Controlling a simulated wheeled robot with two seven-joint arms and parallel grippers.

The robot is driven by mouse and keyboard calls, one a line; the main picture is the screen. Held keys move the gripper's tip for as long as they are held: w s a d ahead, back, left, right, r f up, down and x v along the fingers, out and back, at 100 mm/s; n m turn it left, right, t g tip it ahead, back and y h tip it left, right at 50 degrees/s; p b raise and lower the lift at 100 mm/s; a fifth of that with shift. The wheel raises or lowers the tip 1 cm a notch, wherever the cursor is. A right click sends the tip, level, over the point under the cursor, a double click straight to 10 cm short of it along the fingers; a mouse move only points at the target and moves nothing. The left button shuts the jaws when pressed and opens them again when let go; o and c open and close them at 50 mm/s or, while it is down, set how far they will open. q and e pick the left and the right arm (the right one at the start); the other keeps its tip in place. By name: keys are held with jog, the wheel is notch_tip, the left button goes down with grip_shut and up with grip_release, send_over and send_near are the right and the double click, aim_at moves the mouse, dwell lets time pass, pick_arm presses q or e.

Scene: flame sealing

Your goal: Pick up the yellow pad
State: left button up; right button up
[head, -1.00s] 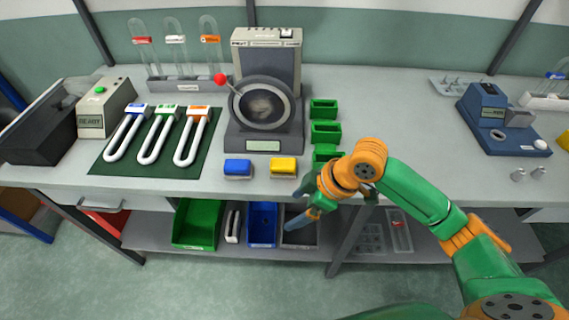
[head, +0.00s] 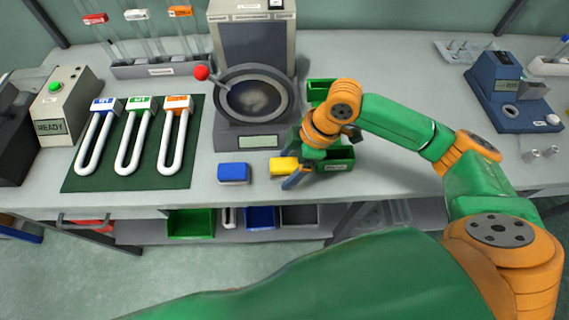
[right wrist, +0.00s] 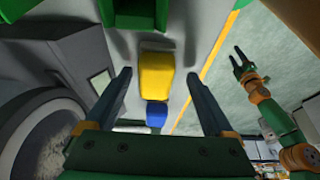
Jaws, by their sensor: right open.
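The yellow pad (head: 281,166) lies on the grey bench top, just right of a blue pad (head: 233,173). My right gripper (head: 292,176) is at the pad's right side in the head view and partly covers it. In the right wrist view the yellow pad (right wrist: 155,76) sits between the two spread fingers of my right gripper (right wrist: 158,84), with a gap on each side. The blue pad (right wrist: 156,114) shows beyond it. The right gripper is open and empty. My left gripper is not in the head view; an arm with an open gripper (right wrist: 240,62) shows in the right wrist view.
A grey machine with a round dial (head: 252,98) and red knob stands behind the pads. Green bins (head: 338,162) stand close to my right gripper. Three white U-tubes (head: 134,140) lie on a dark green mat (head: 80,181) at left.

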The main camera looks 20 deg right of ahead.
jog(key=shift+w+a+f, duration=0.15)
jog(key=shift+f, duration=0.2)
jog(key=shift+w+f, duration=0.15)
jog(key=shift+w, duration=0.15)
jog(key=shift+s, duration=0.2)
grip_shut()
pick_arm(q)
jog(key=shift+w, duration=0.25)
pick_arm(e)
jog(key=shift+w, duration=0.1)
